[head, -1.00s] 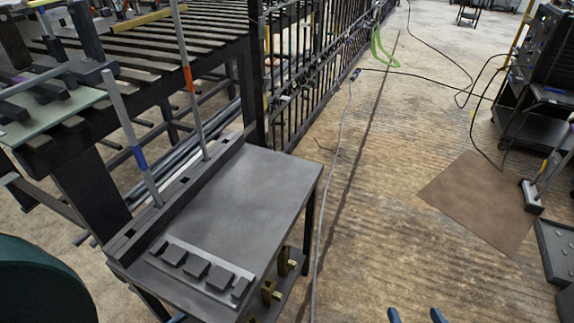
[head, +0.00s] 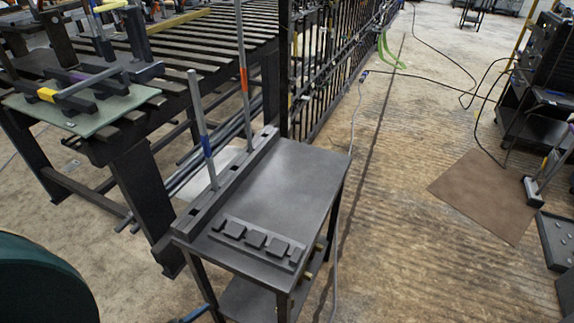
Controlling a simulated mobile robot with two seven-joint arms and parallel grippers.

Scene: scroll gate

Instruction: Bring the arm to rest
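Neither of my grippers shows in the head view now. A small dark table (head: 290,185) stands in the middle. A slotted dark rail (head: 240,178) runs along its left edge and holds two upright grey rods. One rod has a blue band (head: 205,146), the other an orange band (head: 243,80). A low plate with several dark blocks (head: 254,240) lies at the table's near end. A slatted workbench (head: 210,45) behind it carries a pale green sheet (head: 72,118), and a bar with a yellow band (head: 46,95) lies across dark blocks there.
A barred metal gate (head: 335,70) runs back beyond the table. A large dark green rounded thing (head: 42,280) fills the lower left corner. A brown mat (head: 490,195) and a dark cart (head: 540,110) are at right. The floor between is clear except for cables.

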